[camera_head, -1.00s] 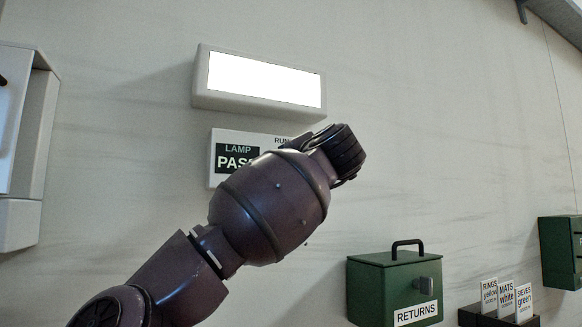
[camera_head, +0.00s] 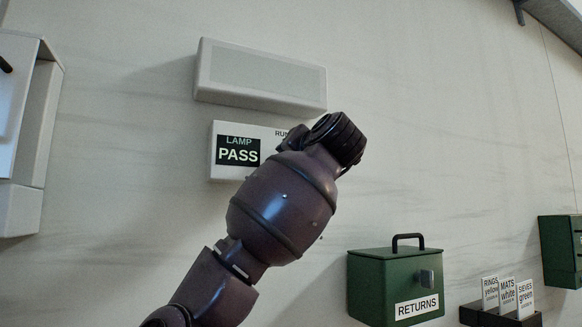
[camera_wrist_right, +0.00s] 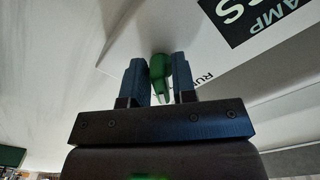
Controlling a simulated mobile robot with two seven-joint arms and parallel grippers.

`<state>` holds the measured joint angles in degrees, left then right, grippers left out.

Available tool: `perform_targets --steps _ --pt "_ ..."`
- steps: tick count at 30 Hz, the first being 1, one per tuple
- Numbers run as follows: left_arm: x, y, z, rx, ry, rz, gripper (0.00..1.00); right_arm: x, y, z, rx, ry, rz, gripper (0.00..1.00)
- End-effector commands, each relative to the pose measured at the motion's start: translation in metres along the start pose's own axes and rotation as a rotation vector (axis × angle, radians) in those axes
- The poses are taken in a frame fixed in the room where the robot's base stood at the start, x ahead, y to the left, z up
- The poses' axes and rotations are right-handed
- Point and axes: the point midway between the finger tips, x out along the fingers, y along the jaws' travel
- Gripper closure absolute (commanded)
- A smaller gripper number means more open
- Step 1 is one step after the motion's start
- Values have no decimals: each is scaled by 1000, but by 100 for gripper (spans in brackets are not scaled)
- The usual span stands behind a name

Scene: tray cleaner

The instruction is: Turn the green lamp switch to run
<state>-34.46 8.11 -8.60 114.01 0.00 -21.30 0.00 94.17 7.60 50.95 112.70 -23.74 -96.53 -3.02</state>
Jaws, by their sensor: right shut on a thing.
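The lamp switch panel (camera_head: 224,171) is a white box on the wall with a dark LAMP PASS label. Part of the word RUN shows at its top edge. My arm covers its right part and the switch in the head view. In the right wrist view, the green switch (camera_wrist_right: 160,68) sits between the two fingers of my right gripper (camera_wrist_right: 158,76), which is shut on it. The panel with its label fills the upper right there. I cannot tell exactly where the switch points. My left gripper is not in view.
An unlit grey lamp (camera_head: 262,78) is mounted just above the panel. A green RETURNS box (camera_head: 375,290) and a dark rack (camera_head: 482,317) with label cards are at lower right. A white cabinet (camera_head: 38,130) stands at the left. The wall between is clear.

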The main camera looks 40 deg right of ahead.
Motion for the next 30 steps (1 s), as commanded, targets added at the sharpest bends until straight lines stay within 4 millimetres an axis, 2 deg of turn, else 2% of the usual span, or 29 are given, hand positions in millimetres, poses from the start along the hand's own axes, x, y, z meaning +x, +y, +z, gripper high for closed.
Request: perform_targets --steps 15,22,30 --pt "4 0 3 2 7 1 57 0 3 0 -455 -2 4 98" --pt "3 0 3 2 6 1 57 0 3 -1 -580 -1 3 98" --pt "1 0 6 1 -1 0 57 0 3 -1 -647 -1 1 98"
